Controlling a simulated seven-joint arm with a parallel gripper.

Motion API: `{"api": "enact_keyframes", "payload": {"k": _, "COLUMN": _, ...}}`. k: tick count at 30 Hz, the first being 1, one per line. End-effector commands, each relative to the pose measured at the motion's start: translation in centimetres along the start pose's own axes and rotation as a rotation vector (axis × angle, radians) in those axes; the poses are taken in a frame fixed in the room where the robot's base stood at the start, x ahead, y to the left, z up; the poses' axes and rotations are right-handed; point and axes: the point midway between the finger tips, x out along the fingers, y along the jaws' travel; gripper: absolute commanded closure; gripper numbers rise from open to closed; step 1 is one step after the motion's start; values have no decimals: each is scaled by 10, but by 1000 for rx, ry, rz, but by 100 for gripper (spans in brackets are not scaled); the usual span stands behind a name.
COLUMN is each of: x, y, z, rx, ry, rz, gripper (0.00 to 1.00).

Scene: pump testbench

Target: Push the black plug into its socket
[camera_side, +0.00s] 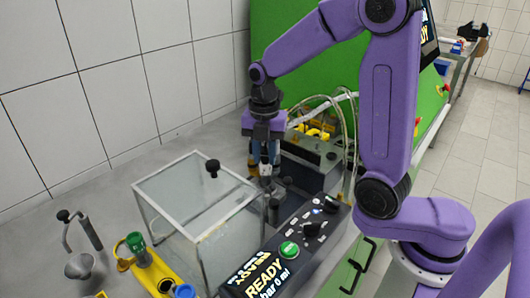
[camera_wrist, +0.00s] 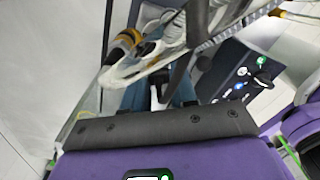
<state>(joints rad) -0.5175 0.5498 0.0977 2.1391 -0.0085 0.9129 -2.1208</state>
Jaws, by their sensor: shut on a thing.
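My gripper (camera_side: 265,160) points down behind the right end of the clear box, near the back of the control panel. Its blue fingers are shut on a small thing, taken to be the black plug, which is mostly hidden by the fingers. In the wrist view, my gripper (camera_wrist: 160,97) shows blue fingertips with a small pale and dark piece between them. A pale cable loop and hoses cross in front of the fingers there. I cannot make out the socket, or whether the plug touches it.
A clear box (camera_side: 171,204) with a black knob (camera_side: 212,168) stands left of the control panel (camera_side: 308,228), which carries a READY display (camera_side: 262,277). Hoses (camera_side: 350,115) arch behind my gripper. A yellow holder (camera_side: 153,268) stands front left. The tiled wall (camera_side: 115,90) bounds the left.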

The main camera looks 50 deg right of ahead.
Motion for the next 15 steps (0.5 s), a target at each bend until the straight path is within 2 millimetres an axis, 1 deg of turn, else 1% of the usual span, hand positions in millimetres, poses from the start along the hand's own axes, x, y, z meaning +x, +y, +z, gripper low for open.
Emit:
{"api": "enact_keyframes", "payload": {"k": 10, "x": 2, "y": 0, "z": -1, "rx": 0, "ry": 2, "rz": -2, "gripper": 100}}
{"api": "enact_keyframes", "payload": {"k": 11, "x": 2, "y": 0, "z": -1, "rx": 0, "ry": 2, "rz": -2, "gripper": 63}}
{"api": "enact_keyframes", "payload": {"k": 12, "x": 2, "y": 0, "z": -1, "rx": 0, "ry": 3, "rz": -2, "gripper": 50}}
{"api": "enact_keyframes", "payload": {"k": 13, "x": 2, "y": 0, "z": -1, "rx": 0, "ry": 3, "rz": -2, "gripper": 43}}
{"api": "enact_keyframes", "payload": {"k": 15, "x": 2, "y": 0, "z": -1, "rx": -1, "ry": 2, "rz": -1, "gripper": 43}}
